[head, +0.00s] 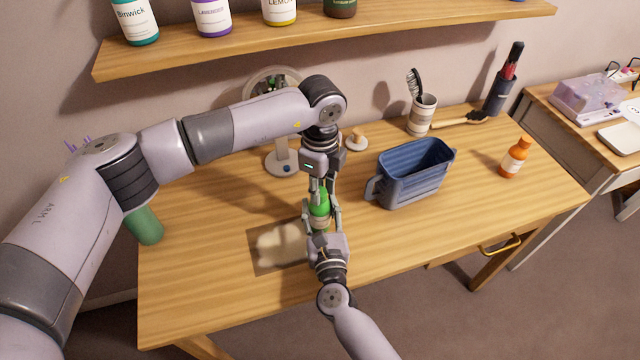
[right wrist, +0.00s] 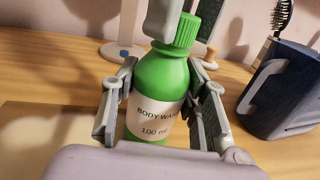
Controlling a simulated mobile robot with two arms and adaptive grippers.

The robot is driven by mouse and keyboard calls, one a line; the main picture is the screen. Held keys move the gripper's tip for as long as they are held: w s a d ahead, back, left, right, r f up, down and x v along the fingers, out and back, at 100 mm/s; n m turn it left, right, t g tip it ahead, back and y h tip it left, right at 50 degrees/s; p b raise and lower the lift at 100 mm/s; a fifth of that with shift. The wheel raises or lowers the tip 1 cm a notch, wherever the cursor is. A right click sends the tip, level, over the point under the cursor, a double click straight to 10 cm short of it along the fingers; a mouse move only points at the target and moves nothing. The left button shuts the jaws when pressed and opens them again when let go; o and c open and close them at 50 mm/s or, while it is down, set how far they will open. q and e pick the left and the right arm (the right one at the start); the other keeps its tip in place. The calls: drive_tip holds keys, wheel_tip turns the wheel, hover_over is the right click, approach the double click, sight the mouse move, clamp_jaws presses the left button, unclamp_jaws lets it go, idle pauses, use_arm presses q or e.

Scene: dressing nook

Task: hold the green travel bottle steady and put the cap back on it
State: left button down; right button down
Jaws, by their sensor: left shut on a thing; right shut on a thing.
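The green travel bottle (right wrist: 160,85) stands upright, with a white label reading BODY WASH 100 ml. It also shows in the head view (head: 319,208), partly covered by my grippers. My right gripper (head: 321,218) is shut around the bottle's body from the near side. My left gripper (head: 320,184) points down from above and is shut on the cap, with one finger on each side. Whether the cap is threaded or only resting there cannot be told.
A blue caddy (head: 415,177) stands right of the grippers. A beige patch (head: 281,246) lies left of the bottle. A round mirror (head: 283,161) and a striped cup (head: 421,116) stand behind. An orange bottle (head: 515,157) is at right. A shelf (head: 330,38) overhangs the back.

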use_arm(q)
drive_tip(key=m, duration=1.9)
drive_tip(key=shift+m, duration=0.4)
drive_tip(key=m, duration=0.6)
drive_tip(key=shift+f, duration=0.1)
drive_tip(key=m, duration=0.4)
drive_tip(key=shift+m, duration=0.3)
drive_tip(key=m, duration=1)
drive_tip(key=c, duration=1.3)
unclamp_jaws()
